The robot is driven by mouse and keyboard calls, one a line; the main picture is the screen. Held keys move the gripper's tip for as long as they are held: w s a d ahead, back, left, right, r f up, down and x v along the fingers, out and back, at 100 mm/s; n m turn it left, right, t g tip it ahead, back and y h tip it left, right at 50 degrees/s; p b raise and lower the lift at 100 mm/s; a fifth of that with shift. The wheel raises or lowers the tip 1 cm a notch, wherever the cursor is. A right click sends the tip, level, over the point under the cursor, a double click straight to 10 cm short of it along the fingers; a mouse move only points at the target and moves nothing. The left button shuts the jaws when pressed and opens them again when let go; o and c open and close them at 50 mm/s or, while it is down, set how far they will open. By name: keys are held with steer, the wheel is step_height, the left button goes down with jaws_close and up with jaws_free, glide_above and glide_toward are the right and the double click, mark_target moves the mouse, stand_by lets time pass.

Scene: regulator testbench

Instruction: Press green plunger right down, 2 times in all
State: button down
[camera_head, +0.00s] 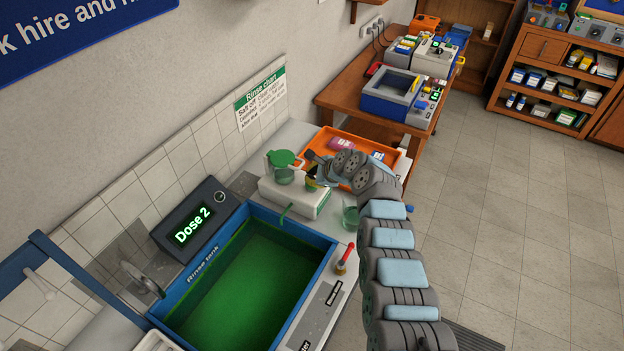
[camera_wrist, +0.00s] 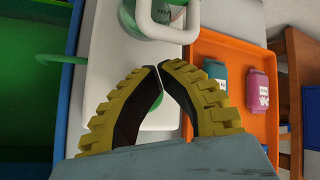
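The white dispenser (camera_head: 296,196) stands behind the rinse tank, with a green-lidded clear jar (camera_head: 283,168) on it and a thin green spout (camera_head: 286,213) at its front. My gripper (camera_head: 311,183) is over the dispenser's right part, beside the jar. In the wrist view its yellow-backed dark fingers (camera_wrist: 159,70) meet at the tips, with nothing held between them. A round green part (camera_wrist: 157,100), apparently the green plunger, shows partly behind the fingers. The fingers hide much of it; I cannot tell whether they touch it or how far down it is.
A dark display (camera_head: 190,226) reads "Dose 2". The blue-rimmed rinse tank (camera_head: 300,235) holds green liquid. An orange tray (camera_head: 330,133) with small packets lies beyond the dispenser. A glass beaker (camera_head: 350,216) and a red-handled tool (camera_head: 346,257) stand near my arm.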

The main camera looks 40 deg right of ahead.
steer(key=shift+f, duration=0.2)
steer(key=shift+r, duration=0.2)
steer(key=shift+s+r+p, duration=0.1)
steer(key=shift+r+p, duration=1.25)
steer(key=shift+p, duration=0.4)
steer(key=shift+r, duration=0.1)
step_height(320, 180, up, 5)
steer(key=p, duration=0.5)
stand_by(0.3)
